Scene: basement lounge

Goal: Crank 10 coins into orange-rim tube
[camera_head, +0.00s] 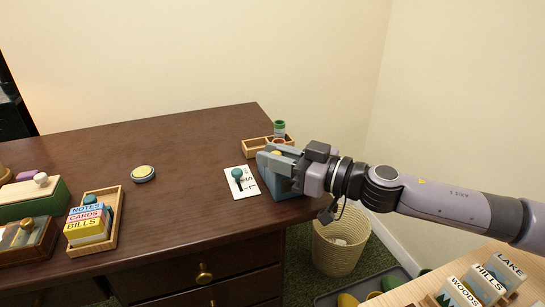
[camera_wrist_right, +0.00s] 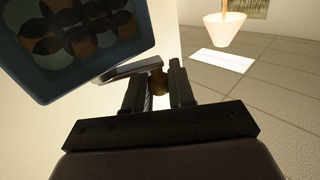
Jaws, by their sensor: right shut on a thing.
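A blue coin box (camera_head: 281,188) stands at the right end of the brown desk, partly hidden under my right gripper. The right wrist view shows the blue box (camera_wrist_right: 25,80) at the upper left, with coins behind its window. My right gripper (camera_head: 268,160) is over the box, and the right wrist view shows its fingers (camera_wrist_right: 157,88) shut on a small brown crank knob (camera_wrist_right: 157,80). A tube with an orange-red rim (camera_head: 279,141) shows just behind the gripper, mostly hidden. A green-rimmed tube (camera_head: 280,128) stands behind it. My left gripper is not in view.
A wooden tray (camera_head: 254,146) sits behind the box. A white card (camera_head: 243,188) with a teal-knobbed piece (camera_head: 237,174) lies to its left. A yellow-topped disc (camera_head: 143,173) lies farther left. A woven basket (camera_head: 341,245) stands on the floor.

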